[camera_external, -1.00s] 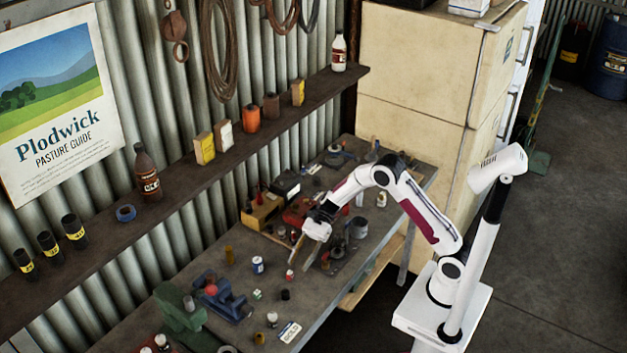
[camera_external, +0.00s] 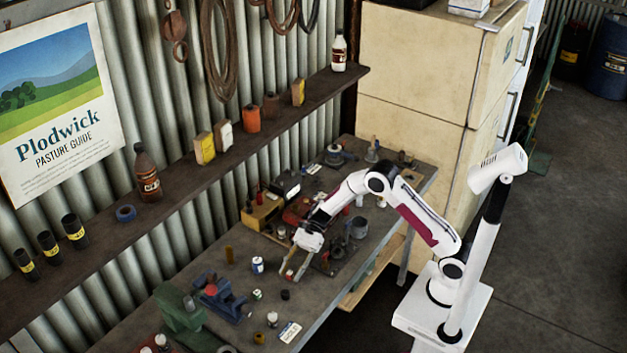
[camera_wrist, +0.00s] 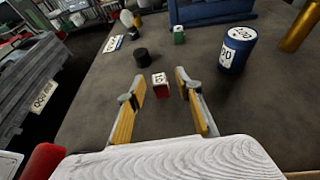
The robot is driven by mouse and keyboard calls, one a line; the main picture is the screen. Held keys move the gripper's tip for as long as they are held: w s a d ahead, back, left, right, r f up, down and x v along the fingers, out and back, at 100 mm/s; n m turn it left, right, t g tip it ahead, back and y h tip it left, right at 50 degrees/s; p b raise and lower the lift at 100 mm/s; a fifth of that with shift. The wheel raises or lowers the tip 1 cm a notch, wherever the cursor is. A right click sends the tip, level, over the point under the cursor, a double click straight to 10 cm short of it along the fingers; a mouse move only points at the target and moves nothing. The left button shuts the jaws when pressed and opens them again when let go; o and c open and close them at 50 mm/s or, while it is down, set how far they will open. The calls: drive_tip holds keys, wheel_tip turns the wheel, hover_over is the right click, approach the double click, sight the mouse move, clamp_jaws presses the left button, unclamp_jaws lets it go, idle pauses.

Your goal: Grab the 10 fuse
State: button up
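A small red fuse (camera_wrist: 160,88) with a white label stands on the bench in the wrist view. Its label has a dark number that looks like 10 but is too small to read surely. My gripper (camera_wrist: 159,77) is open, with one finger on each side of the fuse in that view and a visible gap on both sides. In the external view my gripper (camera_external: 291,277) points down, low over the bench; the red fuse is hard to make out there. A similar green fuse (camera_wrist: 179,35) stands farther off, also on the bench (camera_external: 257,294).
A black cylinder (camera_wrist: 141,57) stands just beyond the fuse to the left. A blue labelled can (camera_wrist: 236,50) and a brass cylinder (camera_wrist: 299,28) stand to the right. A blue vise (camera_external: 219,297) is farther along the bench. Bare bench surrounds the fuse.

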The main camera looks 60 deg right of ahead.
drive_tip(key=shift+a+f, duration=0.25)
drive_tip(key=shift+a, duration=0.3)
drive_tip(key=c, duration=0.9)
